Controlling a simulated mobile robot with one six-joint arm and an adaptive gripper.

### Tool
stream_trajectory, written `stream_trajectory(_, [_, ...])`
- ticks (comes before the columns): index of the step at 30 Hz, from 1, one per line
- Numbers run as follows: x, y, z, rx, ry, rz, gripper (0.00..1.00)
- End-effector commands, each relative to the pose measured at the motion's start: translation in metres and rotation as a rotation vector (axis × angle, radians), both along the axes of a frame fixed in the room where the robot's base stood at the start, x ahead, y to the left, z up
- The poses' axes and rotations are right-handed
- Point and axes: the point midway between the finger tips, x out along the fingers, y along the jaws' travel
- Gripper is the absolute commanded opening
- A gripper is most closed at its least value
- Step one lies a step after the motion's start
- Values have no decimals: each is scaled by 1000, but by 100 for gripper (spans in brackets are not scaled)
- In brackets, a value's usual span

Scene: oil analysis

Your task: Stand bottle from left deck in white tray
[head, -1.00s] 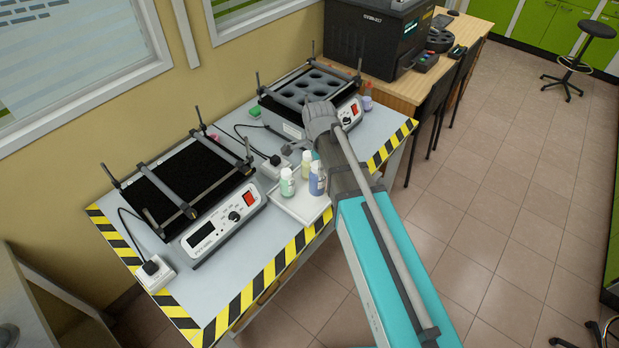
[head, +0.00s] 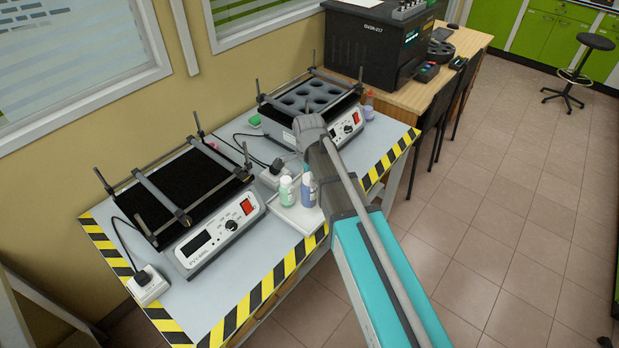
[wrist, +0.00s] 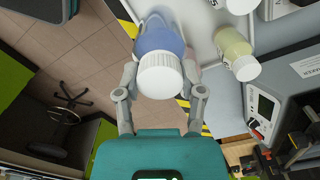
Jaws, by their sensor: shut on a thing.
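My gripper (wrist: 163,52) is shut on a blue bottle with a white cap (wrist: 160,70), seen from above in the wrist view. In the head view the blue bottle (head: 308,190) appears upright over the right part of the white tray (head: 296,217); I cannot tell whether its base touches the tray. A green bottle with a white cap (head: 287,191) stands in the tray just left of it. A yellow bottle (wrist: 236,50) shows beside the blue one in the wrist view. My arm hides it and the gripper fingers in the head view. The left deck (head: 182,185) is bare.
The left shaker's control box (head: 222,235) stands close left of the tray. The right shaker (head: 310,95) with a holed rack is behind it. A power plug block (head: 272,175) sits behind the tray. Striped tape (head: 270,285) marks the table edge.

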Motion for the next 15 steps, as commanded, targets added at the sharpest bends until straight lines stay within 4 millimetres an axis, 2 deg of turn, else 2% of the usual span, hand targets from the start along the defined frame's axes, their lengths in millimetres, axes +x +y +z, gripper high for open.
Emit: stream_trajectory(15, [0, -1, -35, 0, 0, -1, 0])
